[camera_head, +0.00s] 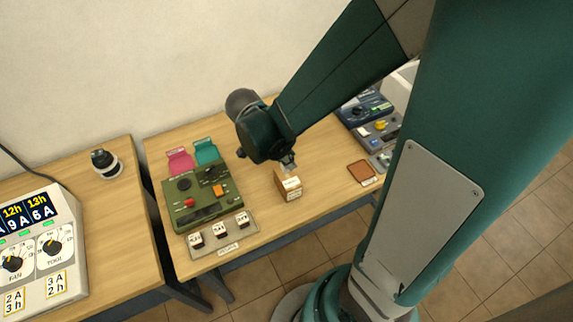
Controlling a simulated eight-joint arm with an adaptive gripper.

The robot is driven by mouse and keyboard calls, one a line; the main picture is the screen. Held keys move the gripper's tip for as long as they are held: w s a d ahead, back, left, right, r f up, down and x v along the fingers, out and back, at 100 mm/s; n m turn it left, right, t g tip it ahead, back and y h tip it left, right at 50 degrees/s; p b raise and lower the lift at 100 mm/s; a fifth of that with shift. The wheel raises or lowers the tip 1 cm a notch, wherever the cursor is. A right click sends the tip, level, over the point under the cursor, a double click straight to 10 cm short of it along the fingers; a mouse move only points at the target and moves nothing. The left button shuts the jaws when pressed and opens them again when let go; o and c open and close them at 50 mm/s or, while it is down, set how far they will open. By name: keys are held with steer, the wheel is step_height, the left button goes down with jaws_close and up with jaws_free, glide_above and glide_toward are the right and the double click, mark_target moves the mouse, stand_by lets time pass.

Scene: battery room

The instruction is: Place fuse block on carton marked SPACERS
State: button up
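A small brown carton (287,187) with a pale label on its front stands on the middle table. The label's print is too small to read, so I cannot tell if it says SPACERS. A small whitish patch shows on its top; I cannot tell if this is a label or a separate piece. My gripper (289,167) points down just above the carton, close to its back edge. Its fingers are tiny here, and I cannot tell whether they are open or hold anything. No piece is clearly recognizable as the fuse block.
A grey tray (210,247) holds three dark, white-labelled blocks in front of a green device (190,209). Pink (180,162) and teal (206,151) pieces lie behind it. A brown pad (361,171) and blue-grey devices (368,110) are to the right. A gap separates the left table.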

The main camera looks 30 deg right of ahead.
steer(key=shift+f, duration=0.15)
steer(key=shift+f+b, duration=0.4)
steer(key=shift+f, duration=1.55)
steer(key=shift+f, duration=0.2)
steer(key=o, duration=0.9)
steer(key=shift+r, duration=0.3)
steer(key=shift+p+v, duration=0.9)
steer(key=shift+v, duration=5.05)
